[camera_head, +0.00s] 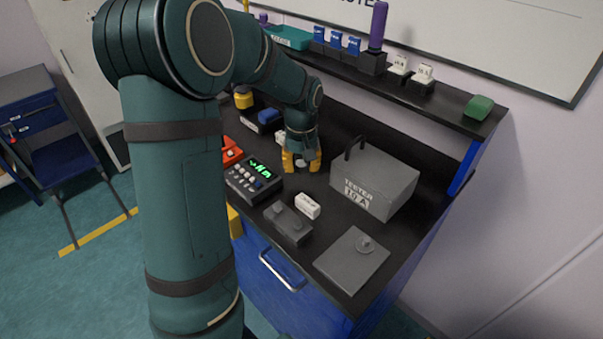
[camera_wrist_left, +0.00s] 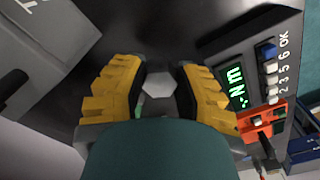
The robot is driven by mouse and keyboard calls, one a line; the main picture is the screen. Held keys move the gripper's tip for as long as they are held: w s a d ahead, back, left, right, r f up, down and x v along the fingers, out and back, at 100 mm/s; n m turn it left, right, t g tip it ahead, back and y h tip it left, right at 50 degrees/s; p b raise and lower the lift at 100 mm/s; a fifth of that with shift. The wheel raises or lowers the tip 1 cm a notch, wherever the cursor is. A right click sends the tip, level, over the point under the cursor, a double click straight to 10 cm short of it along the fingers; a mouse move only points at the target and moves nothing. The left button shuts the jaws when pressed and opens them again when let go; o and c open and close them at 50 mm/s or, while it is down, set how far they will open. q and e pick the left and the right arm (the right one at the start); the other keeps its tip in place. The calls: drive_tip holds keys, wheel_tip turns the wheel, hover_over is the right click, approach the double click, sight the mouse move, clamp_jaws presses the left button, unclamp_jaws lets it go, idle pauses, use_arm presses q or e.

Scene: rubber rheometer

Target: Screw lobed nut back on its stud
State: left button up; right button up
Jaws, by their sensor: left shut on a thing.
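My left gripper (camera_head: 301,165) has yellow fingers and is low over the black bench top, between the meter and the grey tester box. It is shut on a small pale grey piece, which I take for the lobed nut (camera_wrist_left: 159,84); in the left wrist view it sits between the two yellow fingers (camera_wrist_left: 160,95). Its lobes cannot be made out. A flat grey plate (camera_head: 340,262) lies at the bench's front right, with a short round stud (camera_head: 365,243) standing on it, well apart from the gripper. My right gripper is not in view.
The grey tester box (camera_head: 385,185) with a black handle stands right of the gripper. The meter with green digits (camera_head: 254,180) is at left. A white block (camera_head: 307,206) and a dark grey knobbed block (camera_head: 288,224) lie in front. A shelf (camera_head: 400,88) runs behind.

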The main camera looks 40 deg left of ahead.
use_arm(q)
wheel_tip(320, 180, up, 5)
drive_tip(key=shift+f+p, duration=0.2)
drive_tip(key=shift+p, duration=0.1)
drive_tip(key=shift+d+r, duration=0.3)
drive_tip(key=s+d+m+p, duration=0.1)
drive_tip(key=d+m+p, duration=0.2)
drive_tip(key=d+m, duration=0.75)
drive_tip(key=m+p, duration=0.2)
drive_tip(key=m, duration=0.5)
hover_over(366, 239)
drive_tip(key=shift+w+a+f, duration=0.15)
drive_tip(key=shift+w+a, duration=0.1)
drive_tip(key=shift+a, duration=0.15)
drive_tip(key=shift+s+d+m, duration=0.25)
drive_tip(key=shift+d+m, duration=0.15)
drive_tip(key=shift+m, duration=0.25)
drive_tip(key=shift+f, duration=0.1)
drive_tip(key=shift+f, duration=0.1)
drive_tip(key=shift+f+b, duration=1.7)
drive_tip(key=shift+f, duration=0.4)
drive_tip(key=shift+f+b, duration=1.1)
drive_tip(key=shift+f, duration=0.2)
